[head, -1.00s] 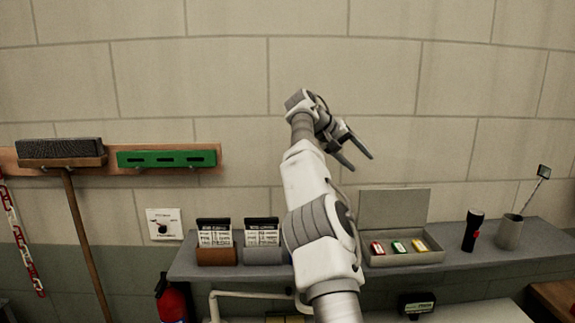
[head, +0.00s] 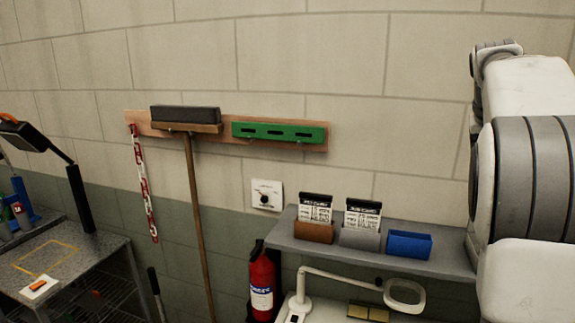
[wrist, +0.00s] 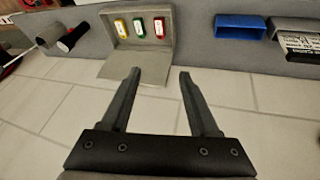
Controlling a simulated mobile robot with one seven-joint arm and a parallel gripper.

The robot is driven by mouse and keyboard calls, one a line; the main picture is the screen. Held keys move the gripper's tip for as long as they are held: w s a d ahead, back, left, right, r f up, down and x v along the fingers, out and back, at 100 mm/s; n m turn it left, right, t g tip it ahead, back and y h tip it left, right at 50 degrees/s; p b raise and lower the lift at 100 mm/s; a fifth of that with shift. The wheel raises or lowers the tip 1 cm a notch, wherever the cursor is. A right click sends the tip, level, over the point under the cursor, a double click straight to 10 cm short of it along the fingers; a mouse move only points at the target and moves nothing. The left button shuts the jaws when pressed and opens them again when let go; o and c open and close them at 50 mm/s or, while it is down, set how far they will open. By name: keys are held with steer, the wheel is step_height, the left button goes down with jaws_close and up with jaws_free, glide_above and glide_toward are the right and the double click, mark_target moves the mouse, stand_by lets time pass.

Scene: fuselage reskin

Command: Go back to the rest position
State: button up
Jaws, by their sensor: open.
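My gripper (wrist: 160,95) shows in the wrist view with its two dark fingers spread apart and nothing between them. Past the fingertips is an open grey box (wrist: 145,28) on the shelf, holding a yellow, a green and a red item. The gripper is apart from the box. In the head view my arm fills the right edge, and the gripper itself is out of that frame.
A grey shelf (head: 370,252) on the wall holds two card holders and a blue bin (head: 409,244). A broom (head: 195,220), a chain (head: 144,185) and a fire extinguisher (head: 262,285) are at the wall. A magnifier lamp (head: 403,292) stands below the shelf. A metal cart (head: 95,262) is at left.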

steer(key=s+a+f+n+t+y+b, duration=0.15)
steer(key=s+a+f, duration=0.25)
steer(key=s+a, duration=0.4)
steer(key=s+a+f+n+t+y+b, duration=0.15)
steer(key=s+a+f, duration=0.35)
steer(key=a, duration=0.5)
steer(key=s+a+f+n+y+b, duration=0.1)
steer(key=s+a+f+n, duration=0.1)
steer(key=s+a+f, duration=0.7)
steer(key=s+f, duration=0.1)
steer(key=s, duration=0.3)
steer(key=shift+s+f+n, duration=0.2)
steer(key=shift+f+n, duration=0.05)
steer(key=shift+n, duration=0.05)
stand_by(0.5)
